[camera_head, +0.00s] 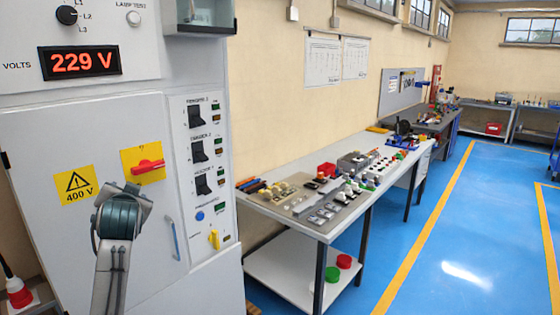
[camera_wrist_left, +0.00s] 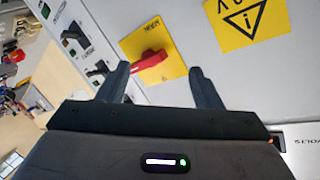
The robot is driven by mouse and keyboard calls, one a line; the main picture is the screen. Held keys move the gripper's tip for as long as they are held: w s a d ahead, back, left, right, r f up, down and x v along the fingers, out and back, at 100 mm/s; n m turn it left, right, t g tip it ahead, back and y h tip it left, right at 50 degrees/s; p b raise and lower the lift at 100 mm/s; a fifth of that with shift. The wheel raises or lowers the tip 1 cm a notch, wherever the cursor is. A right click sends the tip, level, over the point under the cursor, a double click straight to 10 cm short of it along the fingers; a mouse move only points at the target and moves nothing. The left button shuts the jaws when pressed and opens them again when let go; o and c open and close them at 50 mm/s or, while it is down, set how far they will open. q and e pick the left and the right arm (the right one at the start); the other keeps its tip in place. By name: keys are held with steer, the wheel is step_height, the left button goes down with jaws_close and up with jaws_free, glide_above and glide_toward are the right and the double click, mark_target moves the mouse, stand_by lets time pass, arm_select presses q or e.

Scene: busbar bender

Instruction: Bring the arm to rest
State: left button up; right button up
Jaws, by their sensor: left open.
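My left gripper (camera_head: 128,195) is in front of the grey electrical cabinet (camera_head: 60,135), below and left of a red rotary handle (camera_head: 148,166) on a yellow plate. In the left wrist view my left gripper (camera_wrist_left: 159,70) has its two dark fingers spread apart with nothing held. The red handle (camera_wrist_left: 151,60) appears between and beyond the fingertips; the gap to it is hard to judge. The handle's grip lies roughly level in the head view. My right gripper is not in view.
The cabinet carries a 229 V display (camera_head: 80,62), a 400 V warning label (camera_head: 74,184), several black switches and a yellow lever (camera_head: 214,239). A workbench (camera_head: 325,228) with many small parts stands to the right. Blue floor (camera_head: 400,270) beyond it is clear.

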arm_select(q)
steer(key=s+d+f+g+h, duration=0.2)
steer(key=s+d+f+g, duration=0.1)
steer(key=s+f, duration=0.9)
steer(key=s+d+f+g+h, duration=0.25)
steer(key=s+f, duration=0.45)
steer(key=f, duration=0.9)
steer(key=s+d+f+g+h, duration=0.1)
steer(key=s+d+f+g, duration=0.15)
steer(key=s, duration=0.65)
steer(key=s+d+f+g, duration=0.1)
steer(key=s+f, duration=0.3)
steer(key=s, duration=0.4)
steer(key=s+d+f+g+h, duration=0.15)
steer(key=s+f, duration=0.25)
steer(key=s, duration=0.5)
steer(key=a+f+n+g+y+b, duration=0.1)
steer(key=a+f+g+b, duration=0.15)
steer(key=f, duration=3.05)
steer(key=s+a+f+b, duration=0.1)
steer(key=s+f+b, duration=0.1)
steer(key=s+f, duration=1.7)
step_height(320, 180, down, 2)
steer(key=shift+a+f+b, duration=0.2)
steer(key=shift+a+b, duration=0.1)
steer(key=shift+a, duration=0.05)
